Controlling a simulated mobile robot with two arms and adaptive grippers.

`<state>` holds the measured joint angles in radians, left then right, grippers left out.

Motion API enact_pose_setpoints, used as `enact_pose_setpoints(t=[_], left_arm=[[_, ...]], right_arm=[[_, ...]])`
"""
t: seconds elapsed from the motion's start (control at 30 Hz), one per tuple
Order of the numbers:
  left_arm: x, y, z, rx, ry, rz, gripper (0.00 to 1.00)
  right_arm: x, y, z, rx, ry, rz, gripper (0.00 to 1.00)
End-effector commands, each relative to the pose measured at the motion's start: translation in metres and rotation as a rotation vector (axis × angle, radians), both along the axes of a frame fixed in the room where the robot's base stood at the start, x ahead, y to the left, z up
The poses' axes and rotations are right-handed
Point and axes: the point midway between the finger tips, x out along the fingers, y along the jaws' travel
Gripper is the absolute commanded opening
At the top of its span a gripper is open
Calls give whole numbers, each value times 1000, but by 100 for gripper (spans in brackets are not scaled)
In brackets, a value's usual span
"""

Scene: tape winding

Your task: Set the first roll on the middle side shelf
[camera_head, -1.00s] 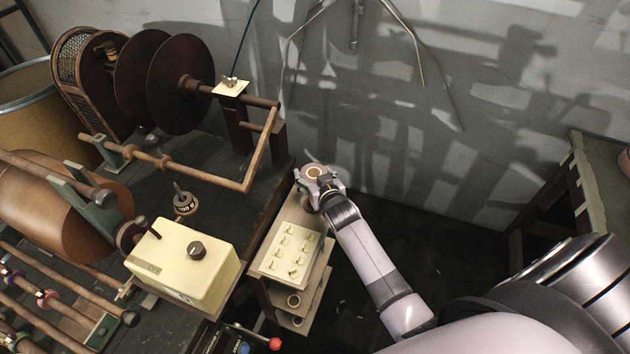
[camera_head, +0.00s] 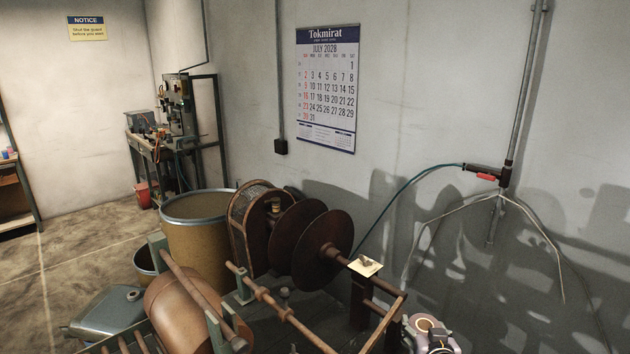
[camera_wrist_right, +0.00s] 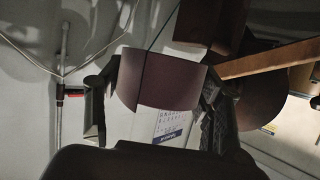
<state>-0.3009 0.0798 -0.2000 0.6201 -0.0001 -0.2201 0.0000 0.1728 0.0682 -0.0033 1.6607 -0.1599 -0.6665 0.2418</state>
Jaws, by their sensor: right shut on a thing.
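The side shelf is outside both current views. My left gripper is not in view.
The winding machine has large brown discs (camera_head: 323,248) and a front bar (camera_head: 384,322) close to my right gripper. A fibre drum (camera_head: 192,240) stands left of it. A green hose (camera_head: 400,195) and conduit (camera_head: 518,110) run along the wall behind.

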Motion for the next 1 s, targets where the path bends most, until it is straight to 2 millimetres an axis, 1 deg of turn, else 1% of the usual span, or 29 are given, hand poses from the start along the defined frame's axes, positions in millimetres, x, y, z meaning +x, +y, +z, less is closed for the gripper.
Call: enact_pose_setpoints(t=[0.03,0.1,0.13,0.2,0.27,0.3,0.4,0.5,0.63,0.77,1.0], left_arm=[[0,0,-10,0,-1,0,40],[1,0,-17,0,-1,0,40],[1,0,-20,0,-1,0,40],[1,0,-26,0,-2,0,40],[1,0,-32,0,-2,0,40],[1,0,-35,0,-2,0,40],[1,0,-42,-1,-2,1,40],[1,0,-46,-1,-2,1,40],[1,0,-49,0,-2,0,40],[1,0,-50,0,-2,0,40],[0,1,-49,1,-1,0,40]], right_arm=[[0,10,26,1,-18,9,32],[-6,22,60,6,-19,20,32],[-10,28,74,6,-20,28,32],[-24,40,104,7,-19,43,32],[-39,50,127,9,-19,59,32],[-50,56,140,9,-18,70,32],[-79,69,165,8,-14,96,32],[-104,77,181,4,-8,119,32],[-125,83,191,0,-1,137,32],[-133,85,194,-1,3,144,32],[-133,85,194,-1,5,144,32]])
